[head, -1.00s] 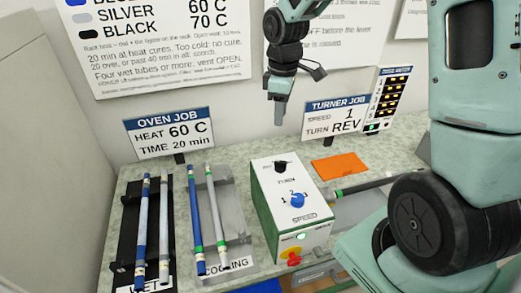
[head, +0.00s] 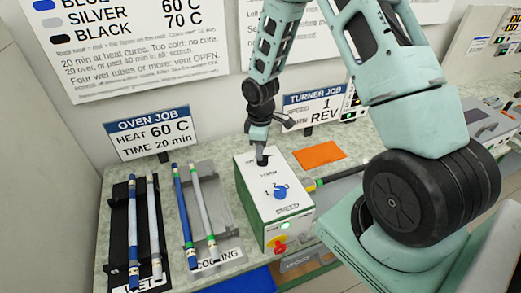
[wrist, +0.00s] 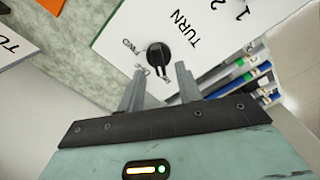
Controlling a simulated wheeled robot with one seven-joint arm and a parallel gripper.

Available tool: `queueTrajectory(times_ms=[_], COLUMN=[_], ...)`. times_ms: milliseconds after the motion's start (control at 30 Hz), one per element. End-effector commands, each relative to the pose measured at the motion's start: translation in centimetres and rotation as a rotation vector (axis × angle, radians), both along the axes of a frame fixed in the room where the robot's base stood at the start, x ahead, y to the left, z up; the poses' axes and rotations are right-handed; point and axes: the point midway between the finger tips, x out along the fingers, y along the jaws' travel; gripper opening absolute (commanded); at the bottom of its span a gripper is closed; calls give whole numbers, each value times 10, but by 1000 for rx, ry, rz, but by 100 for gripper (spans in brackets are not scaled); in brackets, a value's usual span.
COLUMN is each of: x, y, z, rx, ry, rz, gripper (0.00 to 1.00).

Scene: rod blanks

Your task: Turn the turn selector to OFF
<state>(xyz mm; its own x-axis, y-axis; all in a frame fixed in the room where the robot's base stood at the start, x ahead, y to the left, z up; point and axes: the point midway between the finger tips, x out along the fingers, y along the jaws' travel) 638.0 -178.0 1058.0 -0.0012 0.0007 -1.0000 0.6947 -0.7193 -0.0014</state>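The turn selector, a small black knob (wrist: 158,54), is on the top face of the white and green turner box (head: 293,207). In the wrist view the word TURN and the label FWD show beside it. My gripper (wrist: 160,67) is open, with one finger on each side of the knob's near edge; contact is not clear. In the head view my gripper (head: 259,148) is right above the knob, pointing down.
A blue speed knob (head: 281,192), a green light (head: 285,226) and a red button (head: 280,245) are on the same box. Racks with blue and silver rods stand left of it. An orange sheet (head: 319,155) lies behind right. A TURNER JOB sign (head: 313,108) reads REV.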

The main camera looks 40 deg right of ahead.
Motion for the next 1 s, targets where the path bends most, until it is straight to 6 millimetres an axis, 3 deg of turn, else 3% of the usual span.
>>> queueTrajectory(times_ms=[200, 567, 700, 1000], x=[1, 1, 1, 1], y=[0, 0, 0, 0], z=[-19, -23, -23, -23], rx=[0, 0, 0, -1], ry=[0, -1, -1, -2], rz=[0, -1, -1, -14], gripper=[35, 35, 0, 0])
